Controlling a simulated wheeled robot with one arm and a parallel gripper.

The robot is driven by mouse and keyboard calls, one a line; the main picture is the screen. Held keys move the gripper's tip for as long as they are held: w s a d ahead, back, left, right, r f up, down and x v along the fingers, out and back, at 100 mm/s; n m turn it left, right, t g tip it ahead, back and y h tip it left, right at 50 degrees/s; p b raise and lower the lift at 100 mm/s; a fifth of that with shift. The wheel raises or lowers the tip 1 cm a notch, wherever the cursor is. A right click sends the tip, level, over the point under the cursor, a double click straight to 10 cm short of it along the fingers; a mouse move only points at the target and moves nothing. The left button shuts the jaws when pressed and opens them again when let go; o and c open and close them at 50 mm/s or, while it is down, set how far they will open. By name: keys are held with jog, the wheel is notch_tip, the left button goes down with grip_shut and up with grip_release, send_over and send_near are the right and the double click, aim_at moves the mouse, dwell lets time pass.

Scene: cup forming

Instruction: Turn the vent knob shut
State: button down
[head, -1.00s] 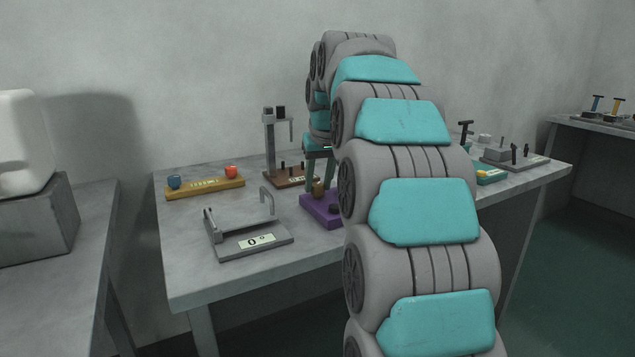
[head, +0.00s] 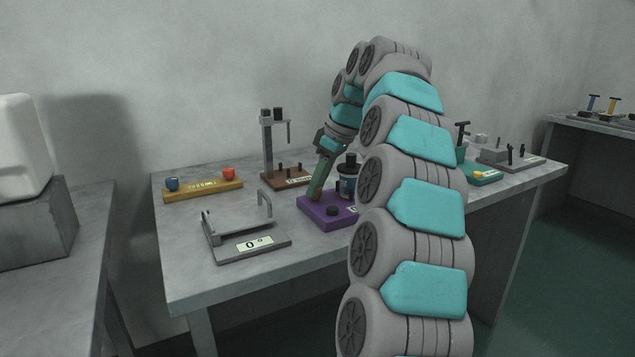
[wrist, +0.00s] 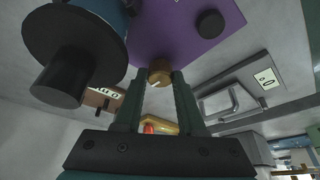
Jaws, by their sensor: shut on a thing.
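A purple base (head: 315,211) stands near the middle of the table and shows upside down in the wrist view (wrist: 185,28). A small brass knob (wrist: 159,72) on it sits between the fingertips of my gripper (wrist: 159,78), which is shut on it. In the head view my gripper (head: 317,190) reaches the base at a tilt, and its fingers hide the brass knob. A low black knob (head: 332,211) is on the same base, apart from the fingers. A dark canister with a black top (head: 347,175) stands on the base, right beside the fingers.
A grey plate with a handle and a "0" label (head: 250,247) lies front left. A yellow bar with blue and red knobs (head: 204,191) lies behind it. A brown stand with a post (head: 268,150) is at the back. Teal and grey fixtures are at right, partly behind my arm.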

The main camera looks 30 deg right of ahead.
jog(key=shift+n, duration=0.5)
jog(key=c, duration=0.5)
grip_release()
